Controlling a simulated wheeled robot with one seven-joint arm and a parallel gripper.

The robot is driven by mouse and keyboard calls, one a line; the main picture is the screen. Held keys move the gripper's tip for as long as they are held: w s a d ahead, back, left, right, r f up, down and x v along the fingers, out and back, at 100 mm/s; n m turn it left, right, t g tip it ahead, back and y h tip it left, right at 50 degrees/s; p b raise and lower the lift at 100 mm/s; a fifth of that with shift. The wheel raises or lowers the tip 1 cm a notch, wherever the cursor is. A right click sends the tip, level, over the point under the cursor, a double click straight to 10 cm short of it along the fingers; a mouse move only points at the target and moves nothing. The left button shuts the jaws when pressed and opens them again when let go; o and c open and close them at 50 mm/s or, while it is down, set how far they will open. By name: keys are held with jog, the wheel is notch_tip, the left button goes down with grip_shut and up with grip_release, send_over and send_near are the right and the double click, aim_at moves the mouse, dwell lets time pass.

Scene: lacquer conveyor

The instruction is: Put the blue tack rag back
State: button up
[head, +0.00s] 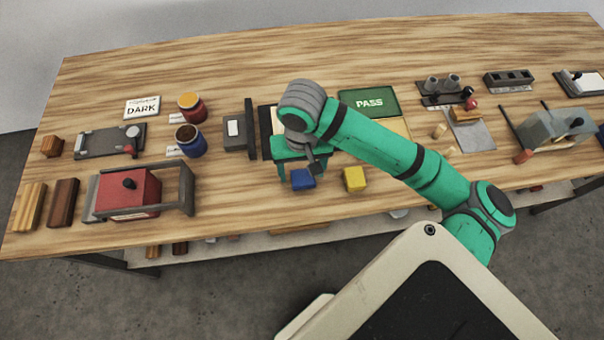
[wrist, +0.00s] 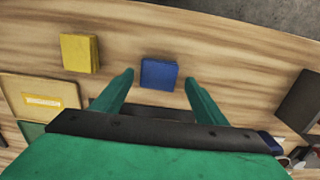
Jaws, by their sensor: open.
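The blue tack rag (head: 303,179) is a small folded blue square lying on the wooden table near its front edge. It also shows in the wrist view (wrist: 158,74), just beyond and between my two green fingertips. Whether the fingertips are at the rag's height is hard to tell.
A yellow folded rag (head: 355,179) lies right of the blue one. A green PASS tray (head: 385,94) is behind it. A dark upright bracket (head: 250,126) stands left of my gripper, and a red sander-like block (head: 128,188) sits farther left. Bare wood lies between.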

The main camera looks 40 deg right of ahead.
aim_at(302, 177)
notch_tip(302, 177, up, 9)
dwell(0.3)
jog(key=shift+f, duration=0.1)
dwell(0.4)
